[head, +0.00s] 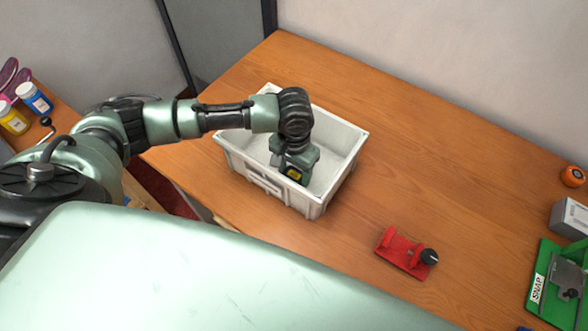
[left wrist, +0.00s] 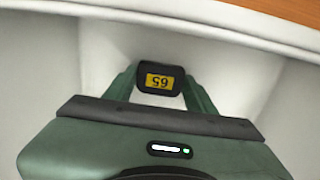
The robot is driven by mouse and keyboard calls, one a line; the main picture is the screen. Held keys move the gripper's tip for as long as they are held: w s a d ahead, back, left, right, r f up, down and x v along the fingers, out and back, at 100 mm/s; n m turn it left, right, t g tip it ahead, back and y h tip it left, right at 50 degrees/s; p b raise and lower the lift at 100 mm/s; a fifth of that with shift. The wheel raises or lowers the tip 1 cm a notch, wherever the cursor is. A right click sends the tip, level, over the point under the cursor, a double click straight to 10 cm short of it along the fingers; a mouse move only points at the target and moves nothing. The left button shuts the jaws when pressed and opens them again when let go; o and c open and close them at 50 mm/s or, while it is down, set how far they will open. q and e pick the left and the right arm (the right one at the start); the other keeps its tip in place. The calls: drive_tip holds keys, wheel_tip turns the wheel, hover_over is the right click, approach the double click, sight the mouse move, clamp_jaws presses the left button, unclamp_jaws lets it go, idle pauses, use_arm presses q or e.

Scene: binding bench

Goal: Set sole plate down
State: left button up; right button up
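The sole plate seems to be a small black block with a yellow number label (head: 294,174); it also shows in the left wrist view (left wrist: 160,79). My left gripper (head: 291,170) points down inside the white bin (head: 343,168). In the left wrist view the green fingers of my left gripper (left wrist: 161,84) meet the block's two sides, so it looks shut on the block. The bin's pale floor and walls surround the block. I cannot tell whether the block touches the floor. My right gripper is not in view.
The bin stands on a wooden bench (head: 425,165). A red fixture with a black knob (head: 403,252) lies to its right. A green jig (head: 544,285), a grey box (head: 570,217) and an orange roll (head: 573,176) are at far right. The bench behind the bin is clear.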

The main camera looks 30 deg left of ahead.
sight(294, 175)
use_arm(q)
drive_tip(key=o, duration=0.3)
drive_tip(key=shift+r, duration=0.15)
wheel_tip(294, 175, up, 12)
drive_tip(key=shift+r+b, duration=0.1)
drive_tip(key=shift+b, duration=0.7)
